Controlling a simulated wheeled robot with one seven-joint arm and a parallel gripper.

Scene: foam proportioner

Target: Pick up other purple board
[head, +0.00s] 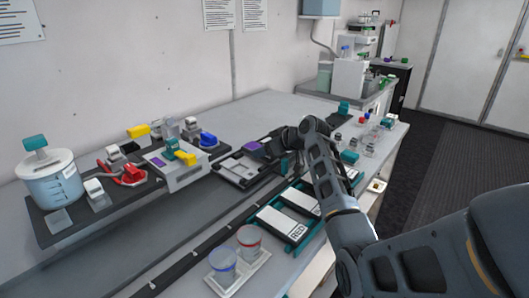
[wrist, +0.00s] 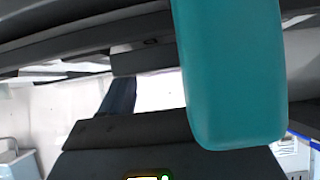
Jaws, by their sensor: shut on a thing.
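One purple board (head: 252,146) shows as a small purple patch beside the dark end of my arm, just behind a grey slotted tray. Another purple board (head: 160,161) is in the white box-shaped device at left. My gripper (head: 283,160) is at the back right of the tray, next to the first board. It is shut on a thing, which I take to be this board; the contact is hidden. A teal block (wrist: 232,85) fills much of the wrist view, very close; I cannot tell whether it is part of my gripper. No purple shows in the wrist view.
The grey slotted tray (head: 230,175) lies on the bench. White-topped packs in a teal rack (head: 285,225) and two cups on a white tray (head: 238,260) stand in front. A tank (head: 52,185) stands at left. Small bottles (head: 368,150) stand behind my arm.

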